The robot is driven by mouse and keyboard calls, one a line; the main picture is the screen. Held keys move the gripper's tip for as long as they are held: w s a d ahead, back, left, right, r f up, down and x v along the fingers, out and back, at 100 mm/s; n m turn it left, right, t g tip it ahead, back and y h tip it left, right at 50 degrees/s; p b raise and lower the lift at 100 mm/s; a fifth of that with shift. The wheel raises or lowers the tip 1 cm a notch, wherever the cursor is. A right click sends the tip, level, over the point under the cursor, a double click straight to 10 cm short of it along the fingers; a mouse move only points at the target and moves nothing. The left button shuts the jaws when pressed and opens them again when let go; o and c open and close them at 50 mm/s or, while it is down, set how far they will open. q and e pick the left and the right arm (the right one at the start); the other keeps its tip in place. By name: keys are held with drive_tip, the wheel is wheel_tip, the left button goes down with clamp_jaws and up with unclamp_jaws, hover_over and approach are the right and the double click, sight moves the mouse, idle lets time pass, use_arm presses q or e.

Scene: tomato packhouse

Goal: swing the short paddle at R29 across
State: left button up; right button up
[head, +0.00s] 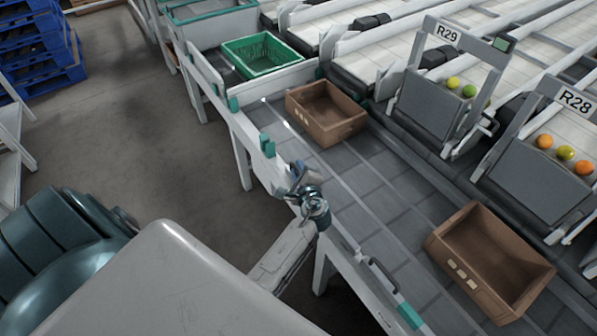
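The R29 sign (447,34) tops a grey frame on the far side of the conveyor. Below it is a dark grey panel (430,103), with a dark handle (487,123) at its right side. I cannot tell which part is the short paddle. My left gripper (301,174) is at the conveyor's near rail, across the belt from R29 and apart from its frame. Its fingers are small and partly hidden, so I cannot tell whether they are open or hold anything. My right gripper is not in view.
Brown crates stand on the grey conveyor (385,195), one beyond my gripper (318,127), one at right (462,277). A dark-handled bar (383,277) with a teal end lies along the near rail. R28 (574,99) stands right of R29. A green crate (258,70) is farther back.

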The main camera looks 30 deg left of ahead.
use_arm(q)
drive_tip(key=shift+c, duration=0.4)
clamp_jaws()
drive_tip(key=shift+w, duration=0.1)
